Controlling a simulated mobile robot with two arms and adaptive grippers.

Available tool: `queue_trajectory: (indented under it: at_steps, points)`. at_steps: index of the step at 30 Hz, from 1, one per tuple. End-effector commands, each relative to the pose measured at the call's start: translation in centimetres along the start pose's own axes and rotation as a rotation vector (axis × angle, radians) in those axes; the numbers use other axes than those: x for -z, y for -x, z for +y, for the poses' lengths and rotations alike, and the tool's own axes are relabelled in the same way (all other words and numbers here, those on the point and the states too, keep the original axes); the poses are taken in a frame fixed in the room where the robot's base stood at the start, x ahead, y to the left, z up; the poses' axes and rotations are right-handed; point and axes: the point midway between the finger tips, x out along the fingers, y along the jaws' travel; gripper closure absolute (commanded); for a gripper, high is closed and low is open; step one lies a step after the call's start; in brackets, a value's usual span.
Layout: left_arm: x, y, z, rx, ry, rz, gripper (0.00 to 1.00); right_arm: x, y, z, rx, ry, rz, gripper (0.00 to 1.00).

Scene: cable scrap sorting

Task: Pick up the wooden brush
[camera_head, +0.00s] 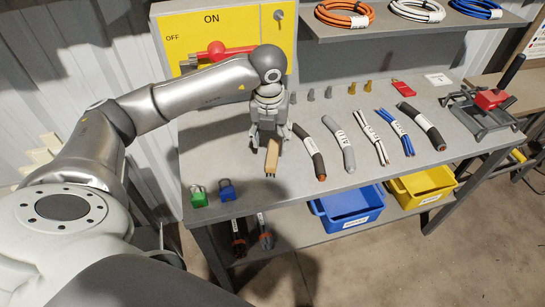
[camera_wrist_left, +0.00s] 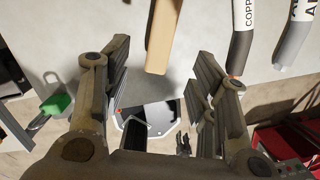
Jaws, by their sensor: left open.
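The wooden brush (camera_head: 271,160) lies on the grey workbench near its front edge, a light tan stick with a dark front end. My left gripper (camera_head: 271,140) is above it, pointing down, and hides the brush's rear part in the head view. In the left wrist view the brush (camera_wrist_left: 162,38) shows at the top centre, between the lines of the two fingers. The left gripper (camera_wrist_left: 158,78) is spread open with nothing between its fingers. I cannot tell the exact height of the fingers above the bench. My right gripper is not in view.
A black cable piece (camera_head: 311,152) lies close right of the gripper, with several more cables beyond. Green (camera_head: 198,197) and blue (camera_head: 227,190) padlock-like items sit at the left front corner. A yellow switch panel (camera_head: 215,28) stands behind. Blue (camera_head: 347,208) and yellow (camera_head: 421,185) bins stand below.

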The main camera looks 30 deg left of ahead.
Motion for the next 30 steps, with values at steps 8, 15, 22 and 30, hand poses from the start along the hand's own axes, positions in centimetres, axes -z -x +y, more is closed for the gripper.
queue_trajectory:
  at_steps: [8,15,22,30]
  points:
    - [0.0,-4.1,0.2,-0.008,0.003,0.003,0.46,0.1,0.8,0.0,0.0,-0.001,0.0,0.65]
    - [-0.2,-6.0,0.1,-0.006,0.0,0.004,0.46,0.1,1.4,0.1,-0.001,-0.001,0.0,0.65]
    - [-0.7,-9.3,0.0,-0.007,0.0,0.005,0.46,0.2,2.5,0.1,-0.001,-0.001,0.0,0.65]
    - [-0.8,-10.5,-0.1,-0.004,-0.001,0.001,0.46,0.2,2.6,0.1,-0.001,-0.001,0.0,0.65]
